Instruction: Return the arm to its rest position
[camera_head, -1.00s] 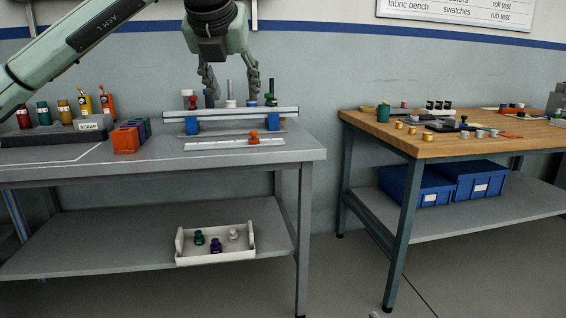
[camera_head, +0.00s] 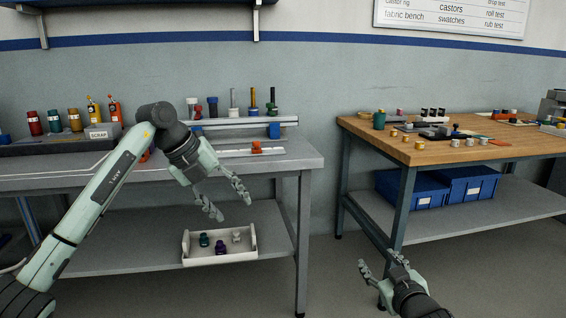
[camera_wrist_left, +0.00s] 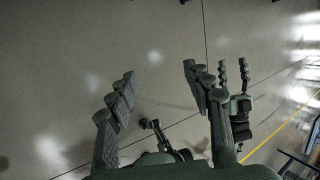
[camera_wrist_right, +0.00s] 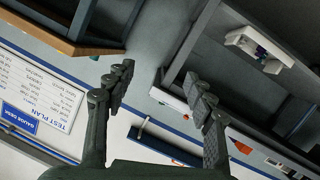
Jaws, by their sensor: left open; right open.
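My left gripper (camera_head: 230,202) is open and empty, in front of the grey bench (camera_head: 312,160) and above its lower shelf, pointing down to the right. My right gripper (camera_head: 382,272) is open and empty at the bottom right of the head view, low in front of the wooden table. In the right wrist view its fingers (camera_wrist_right: 160,95) are apart with nothing between them.
A white tray (camera_head: 186,246) with small castors stands on the lower shelf, behind the left gripper. Castors and a rail (camera_head: 240,122) are on the bench top. The wooden table (camera_head: 440,150) carries small parts; blue bins (camera_head: 470,185) sit below. The floor between is clear.

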